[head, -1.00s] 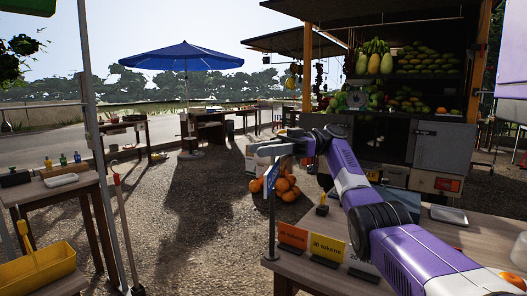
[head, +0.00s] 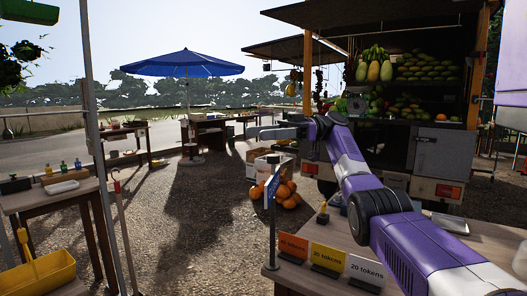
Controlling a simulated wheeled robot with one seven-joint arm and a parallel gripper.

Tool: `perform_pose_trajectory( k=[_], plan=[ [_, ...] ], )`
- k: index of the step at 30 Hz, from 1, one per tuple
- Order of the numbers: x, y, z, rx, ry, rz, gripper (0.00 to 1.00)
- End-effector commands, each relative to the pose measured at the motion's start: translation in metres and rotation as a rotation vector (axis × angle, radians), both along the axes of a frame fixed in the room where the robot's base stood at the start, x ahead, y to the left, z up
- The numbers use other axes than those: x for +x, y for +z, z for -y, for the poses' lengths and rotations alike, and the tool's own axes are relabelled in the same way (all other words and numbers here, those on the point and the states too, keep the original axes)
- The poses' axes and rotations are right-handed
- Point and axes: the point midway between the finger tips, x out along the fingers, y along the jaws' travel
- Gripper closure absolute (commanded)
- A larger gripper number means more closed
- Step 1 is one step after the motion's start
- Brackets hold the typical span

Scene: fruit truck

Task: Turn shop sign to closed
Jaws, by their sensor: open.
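A small blue sign (head: 272,186) stands on a thin dark post at the left corner of the wooden table (head: 300,276). It is seen nearly edge-on, so I cannot read its wording or tell which side it shows. My gripper (head: 262,133) reaches in from the right and points left. In the picture it is above the sign, with a gap between them. It is open and holds nothing. I cannot tell how far in depth it is from the sign.
Orange (head: 293,246), yellow (head: 328,259) and white (head: 367,270) token cards stand along the table's front edge. Pumpkins (head: 288,194) lie on the gravel behind. The fruit truck (head: 440,150) is at the right. A grey pole (head: 100,150) and side table (head: 50,195) stand left.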

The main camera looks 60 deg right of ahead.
Motion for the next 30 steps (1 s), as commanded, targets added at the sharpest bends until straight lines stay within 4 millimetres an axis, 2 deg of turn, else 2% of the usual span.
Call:
perform_pose_trajectory(
  k=[1, 3, 12, 15, 21, 30],
  plan=[
    [0.0, 0.015, 0.0, -0.002, 0.0, 0.001, 0.48],
    [0.0, 0.032, 0.0, -0.001, 0.0, 0.0, 0.48],
    [0.0, 0.098, 0.0, 0.0, 0.0, -0.001, 0.48],
    [0.0, 0.114, 0.0, 0.0, 0.001, -0.002, 0.48],
    [0.0, 0.129, 0.0, 0.001, 0.001, -0.003, 0.48],
    [0.0, 0.131, 0.0, 0.001, 0.001, -0.002, 0.48]
  ],
)
